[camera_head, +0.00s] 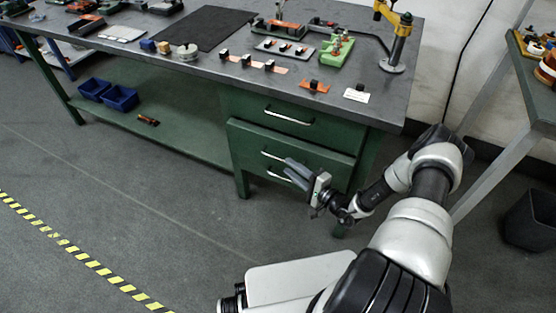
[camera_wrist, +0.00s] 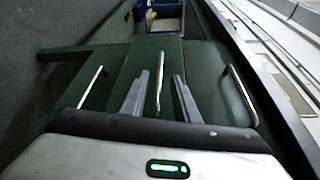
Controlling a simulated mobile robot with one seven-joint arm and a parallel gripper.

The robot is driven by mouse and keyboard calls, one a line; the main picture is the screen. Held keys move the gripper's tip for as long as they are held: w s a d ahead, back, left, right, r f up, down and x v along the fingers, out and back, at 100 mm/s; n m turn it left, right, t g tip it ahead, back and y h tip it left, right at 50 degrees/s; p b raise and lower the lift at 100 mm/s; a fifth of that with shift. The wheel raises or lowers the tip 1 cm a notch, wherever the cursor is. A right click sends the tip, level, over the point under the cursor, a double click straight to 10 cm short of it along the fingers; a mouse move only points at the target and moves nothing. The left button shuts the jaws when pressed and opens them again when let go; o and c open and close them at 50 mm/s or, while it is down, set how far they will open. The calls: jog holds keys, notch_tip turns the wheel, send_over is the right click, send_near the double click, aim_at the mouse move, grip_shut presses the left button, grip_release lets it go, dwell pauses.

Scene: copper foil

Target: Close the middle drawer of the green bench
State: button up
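The green bench (camera_head: 240,104) has a stack of drawers at its right end. The middle drawer (camera_head: 245,137) stands pulled out a little past the top drawer (camera_head: 250,103). Its silver bar handle (camera_head: 270,155) also shows in the wrist view (camera_wrist: 160,80). My gripper (camera_head: 288,168) is in front of the middle drawer and partly hides the drawer fronts below. In the wrist view my gripper (camera_wrist: 160,92) is open, its two grey fingers apart with the middle handle between them in the picture. I cannot tell whether the fingers touch it.
Blue bins (camera_head: 121,97) sit on the bench's lower shelf. The benchtop carries a black mat (camera_head: 205,29), small parts and a yellow stand (camera_head: 398,45). A second table (camera_head: 540,98) and a dark bin (camera_head: 530,220) stand at right. The floor in front is clear.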

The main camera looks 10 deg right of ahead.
aim_at(281, 160)
jog(key=b+x, duration=0.1)
jog(key=x, duration=0.6)
jog(key=shift+w+a, duration=0.15)
jog(key=shift+w, duration=0.05)
grip_shut()
